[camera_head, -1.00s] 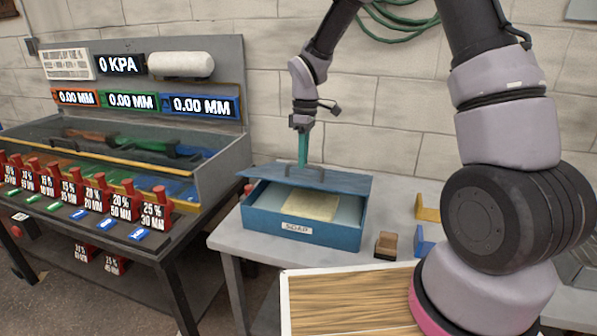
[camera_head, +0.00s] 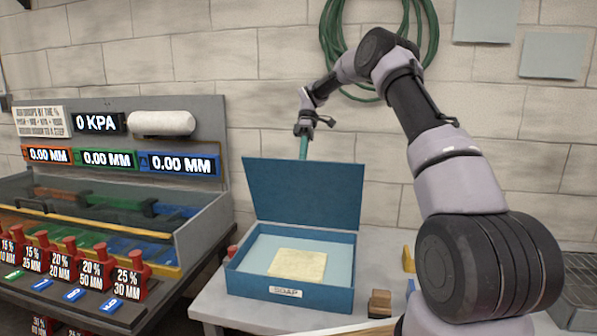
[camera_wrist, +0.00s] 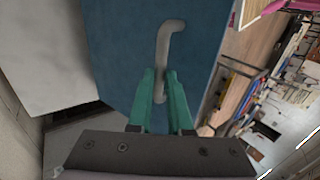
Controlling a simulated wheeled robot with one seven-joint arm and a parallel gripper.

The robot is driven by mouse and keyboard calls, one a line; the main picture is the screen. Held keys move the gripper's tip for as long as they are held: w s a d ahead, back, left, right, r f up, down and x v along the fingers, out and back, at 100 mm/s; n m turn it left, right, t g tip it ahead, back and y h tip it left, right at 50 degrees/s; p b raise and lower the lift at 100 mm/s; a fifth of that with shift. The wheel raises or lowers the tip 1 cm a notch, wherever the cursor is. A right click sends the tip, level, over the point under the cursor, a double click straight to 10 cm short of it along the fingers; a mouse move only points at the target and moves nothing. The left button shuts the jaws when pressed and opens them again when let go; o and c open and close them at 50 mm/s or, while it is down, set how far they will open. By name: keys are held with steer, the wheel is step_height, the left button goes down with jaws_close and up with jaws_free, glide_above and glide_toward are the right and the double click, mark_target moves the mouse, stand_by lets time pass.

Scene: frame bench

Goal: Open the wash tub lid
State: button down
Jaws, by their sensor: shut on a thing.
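The blue wash tub (camera_head: 320,297), labelled SOAP, stands on the grey table. Its blue lid (camera_head: 305,192) stands about upright at the tub's back edge, and the inside is open to view. A pale yellow cloth-like sheet (camera_head: 298,264) lies inside. My gripper (camera_head: 303,148) is behind the lid's upper edge, partly hidden by it. In the wrist view, the green fingers (camera_wrist: 160,98) are shut on the lid's grey bar handle (camera_wrist: 162,60), with the lid's blue outer face (camera_wrist: 118,50) behind it.
A test bench (camera_head: 190,245) with red weights and MM displays stands at the left. A small brown block (camera_head: 380,303) and a yellow piece (camera_head: 408,259) are on the table right of the tub. A block wall (camera_head: 270,100) with a green hose (camera_head: 330,40) is close behind.

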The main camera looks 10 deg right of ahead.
steer(key=shift+w+d+f, duration=0.15)
steer(key=shift+w+d, duration=0.2)
steer(key=shift+w, duration=0.35)
steer(key=shift+w+d+f, duration=0.1)
steer(key=shift+w+d, duration=0.2)
steer(key=shift+w, duration=0.4)
steer(key=shift+w+d+f, duration=0.15)
steer(key=shift+w+d, duration=0.2)
steer(key=shift+w, duration=0.35)
steer(key=c, duration=0.8)
jaws_free()
steer(key=shift+c, duration=0.2)
steer(key=shift+r, duration=0.1)
steer(key=shift+r, duration=0.15)
step_height(320, 180, up, 10)
steer(key=shift+f, duration=0.2)
